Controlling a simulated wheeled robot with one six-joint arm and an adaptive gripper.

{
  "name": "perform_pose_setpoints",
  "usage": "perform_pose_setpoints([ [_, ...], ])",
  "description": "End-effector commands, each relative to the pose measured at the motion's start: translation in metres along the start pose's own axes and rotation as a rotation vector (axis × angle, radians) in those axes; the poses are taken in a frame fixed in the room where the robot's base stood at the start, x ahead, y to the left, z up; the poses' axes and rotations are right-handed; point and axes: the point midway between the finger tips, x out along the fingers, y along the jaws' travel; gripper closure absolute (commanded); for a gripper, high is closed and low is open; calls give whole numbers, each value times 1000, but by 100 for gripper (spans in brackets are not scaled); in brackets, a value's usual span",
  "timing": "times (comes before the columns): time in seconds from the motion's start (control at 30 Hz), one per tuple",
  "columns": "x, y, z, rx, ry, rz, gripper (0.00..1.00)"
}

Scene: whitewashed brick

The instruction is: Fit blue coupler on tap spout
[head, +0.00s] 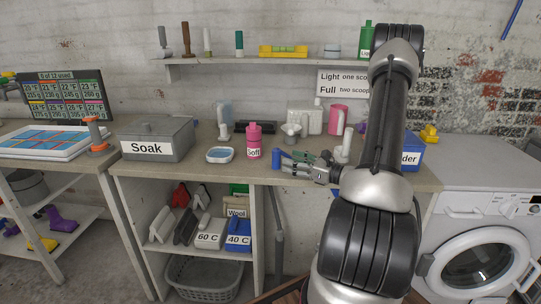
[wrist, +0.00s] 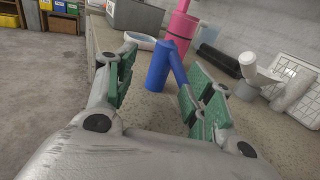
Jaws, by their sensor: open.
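The blue coupler (head: 276,159) is on the counter near its front edge, just left of my gripper (head: 291,164) in the head view. In the wrist view the coupler (wrist: 158,68) is a blue upright cylinder with a slanting branch on its right. My gripper (wrist: 157,82) is open, its green-padded fingers on either side of the coupler's near side. The branch overlaps the right finger in the picture; I cannot tell if they touch.
A pink bottle (head: 254,141) stands close behind the coupler, with a shallow white dish (head: 220,155) to its left. A grey Soak box (head: 155,139) is further left. White bottles and a pink jug (head: 338,119) stand behind. The counter (head: 195,168) is bare along the front left.

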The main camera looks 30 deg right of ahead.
Motion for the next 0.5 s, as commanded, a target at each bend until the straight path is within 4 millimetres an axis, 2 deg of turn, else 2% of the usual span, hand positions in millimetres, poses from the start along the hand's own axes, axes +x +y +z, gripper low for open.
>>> perform_pose_setpoints([
  [0.5, 69, -4, 6, -1, 1, 4, 47],
])
